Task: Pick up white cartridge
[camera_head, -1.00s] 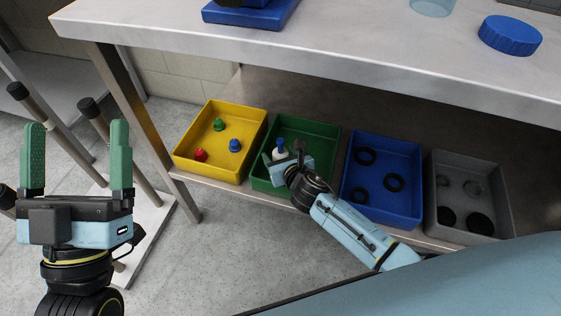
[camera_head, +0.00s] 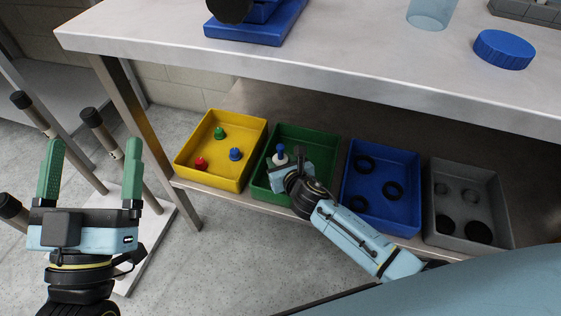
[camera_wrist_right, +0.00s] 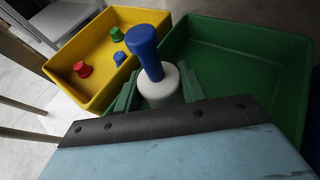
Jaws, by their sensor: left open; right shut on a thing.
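The white cartridge (camera_wrist_right: 160,88) has a tall blue top and sits between the green fingers of my right gripper (camera_wrist_right: 155,92) in the right wrist view. My right gripper is shut on it, over the green bin (camera_wrist_right: 235,60). In the head view the cartridge (camera_head: 281,156) shows small at the left part of the green bin (camera_head: 316,137), partly hidden by my gripper. I cannot tell whether it touches the bin floor. My left gripper (camera_head: 92,172) is open and empty, fingers up, at the left of the head view.
A yellow bin (camera_head: 262,142) with red, green and blue pieces stands left of the green bin. A blue bin (camera_head: 408,160) with black rings and a grey bin (camera_head: 500,200) stand to the right. The steel worktop (camera_head: 340,55) overhangs the shelf.

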